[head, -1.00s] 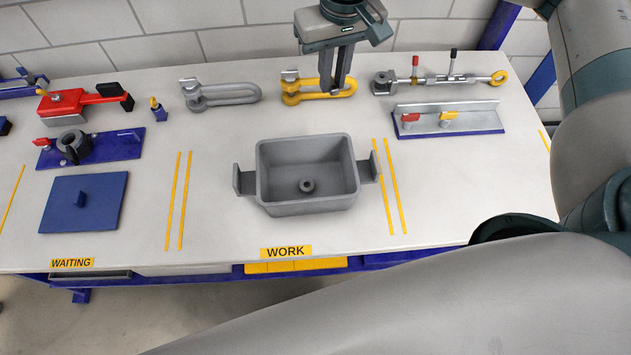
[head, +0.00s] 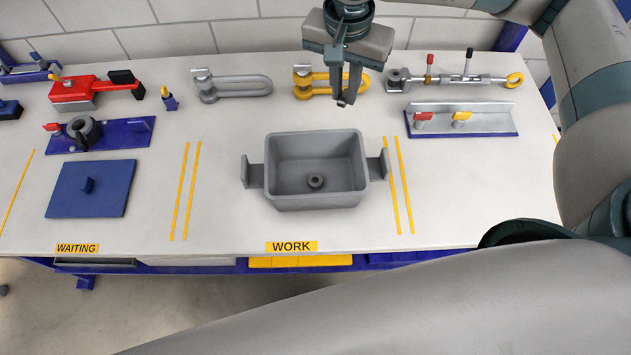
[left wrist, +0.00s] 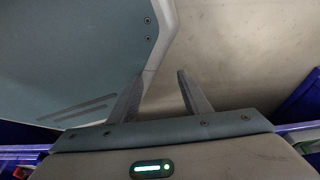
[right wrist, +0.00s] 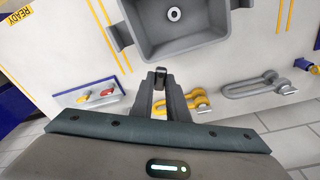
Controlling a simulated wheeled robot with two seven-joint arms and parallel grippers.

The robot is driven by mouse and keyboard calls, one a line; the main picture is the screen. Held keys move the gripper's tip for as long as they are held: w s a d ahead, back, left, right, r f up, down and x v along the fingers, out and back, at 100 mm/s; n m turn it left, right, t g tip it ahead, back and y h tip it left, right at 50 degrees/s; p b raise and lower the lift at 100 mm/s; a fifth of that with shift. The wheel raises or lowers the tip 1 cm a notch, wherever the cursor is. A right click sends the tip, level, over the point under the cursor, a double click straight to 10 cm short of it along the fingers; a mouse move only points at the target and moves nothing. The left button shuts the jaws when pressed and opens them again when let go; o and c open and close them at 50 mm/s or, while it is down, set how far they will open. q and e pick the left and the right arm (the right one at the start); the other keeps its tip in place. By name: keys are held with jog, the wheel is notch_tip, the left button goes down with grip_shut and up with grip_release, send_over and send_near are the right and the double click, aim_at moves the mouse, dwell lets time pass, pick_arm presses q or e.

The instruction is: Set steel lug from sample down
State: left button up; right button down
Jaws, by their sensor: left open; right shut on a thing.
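My right gripper (head: 347,92) is shut on a small dark steel lug (right wrist: 160,76). In the right wrist view the lug shows between the two fingertips. In the head view the lug (head: 342,102) is a small dark piece at the finger ends. The fingers point down and appear in front of the yellow shackle (head: 302,85), above the bench and behind the grey bin (head: 316,200). How high the lug hangs is hard to tell. My left gripper (left wrist: 157,85) is open and empty in the left wrist view, and out of the head view.
A grey ring (head: 316,181) lies in the bin. A grey shackle (head: 240,84) stands left of the yellow one. A turnbuckle (head: 447,79) and a blue-edged rail with red and yellow knobs (head: 480,120) are at right. Bench between bin and shackles is bare.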

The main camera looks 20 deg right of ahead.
jog(key=m, duration=0.1)
jog(key=f+m, duration=0.1)
jog(key=m, duration=0.1)
jog(key=shift+s+a+f+m, duration=0.15)
jog(key=shift+s+f+m, duration=0.05)
jog(key=shift+s+m, duration=0.15)
jog(key=m, duration=0.1)
jog(key=f+m, duration=0.1)
jog(key=m, duration=0.1)
jog(key=shift+s+a+m+g+b, duration=0.1)
jog(key=shift+s+m+g+b, duration=0.15)
jog(key=shift+s+g+b, duration=0.15)
pick_arm(q)
jog(key=w+d+r+t+h+b, duration=0.1)
jog(key=w+d, duration=0.4)
jog(key=w, duration=0.6)
notch_tip(320, 180, up, 2)
jog(key=shift+d+r+t+b, duration=0.25)
jog(key=shift+t+b, duration=0.45)
jog(key=shift+t, duration=0.5)
pick_arm(e)
jog(key=s+f+m, duration=0.2)
jog(key=f+m, duration=0.1)
jog(key=m, duration=0.8)
jog(key=s+f+m+g+y, duration=0.1)
jog(key=f+m, duration=0.3)
jog(key=m, duration=0.8)
jog(key=shift+s+a+g, duration=0.3)
jog(key=shift+s+a, duration=0.1)
jog(key=shift+s, duration=0.45)
